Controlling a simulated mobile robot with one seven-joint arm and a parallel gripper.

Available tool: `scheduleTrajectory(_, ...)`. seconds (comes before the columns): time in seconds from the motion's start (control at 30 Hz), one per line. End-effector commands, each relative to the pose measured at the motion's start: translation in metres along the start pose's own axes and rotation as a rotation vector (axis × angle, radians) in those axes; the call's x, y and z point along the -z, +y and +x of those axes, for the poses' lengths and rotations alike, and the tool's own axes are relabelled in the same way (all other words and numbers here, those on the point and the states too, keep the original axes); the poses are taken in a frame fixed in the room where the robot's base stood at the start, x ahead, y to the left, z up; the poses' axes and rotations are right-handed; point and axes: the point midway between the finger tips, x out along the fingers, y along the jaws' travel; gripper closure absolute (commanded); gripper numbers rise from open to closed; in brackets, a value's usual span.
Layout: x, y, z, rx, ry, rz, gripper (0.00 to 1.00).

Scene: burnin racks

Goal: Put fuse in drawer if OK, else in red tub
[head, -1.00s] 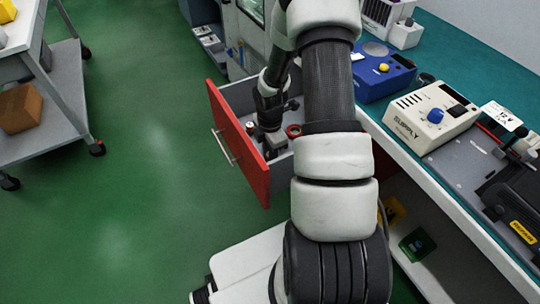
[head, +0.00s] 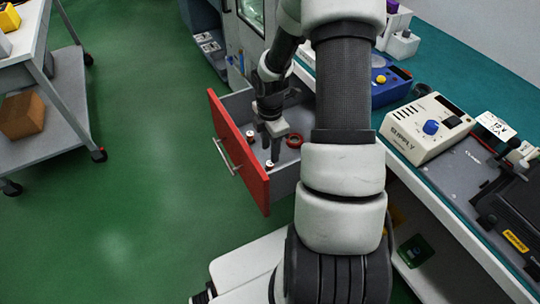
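The drawer (head: 236,150) with a red front and silver handle stands open below the bench. My gripper (head: 271,150) points down into the drawer. Its fingers are small and dark here, and I cannot tell whether they are open or shut. I cannot tell whether the gripper touches either. No red tub is visible.
A red ring-shaped item (head: 294,140) lies in the drawer, right of my gripper. The bench holds a blue box (head: 389,85) with a yellow knob and a cream supply unit (head: 427,128). A grey cart (head: 60,110) stands left. The green floor between is clear.

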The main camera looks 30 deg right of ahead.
Motion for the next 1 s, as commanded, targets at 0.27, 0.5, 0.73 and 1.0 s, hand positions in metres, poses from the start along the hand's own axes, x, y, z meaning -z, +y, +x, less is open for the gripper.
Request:
scheduleTrajectory(0.27, 0.0, 0.0, -0.034, 0.0, 0.001, 0.0, 0.6)
scheduleTrajectory(0.5, 0.001, 0.0, -0.036, 0.001, 0.001, -0.001, 0.6)
scheduleTrajectory(0.73, 0.0, 0.0, -0.036, 0.001, 0.001, 0.0, 0.6)
scheduleTrajectory(1.0, 0.0, 0.0, -0.036, 0.001, 0.001, 0.0, 0.6)
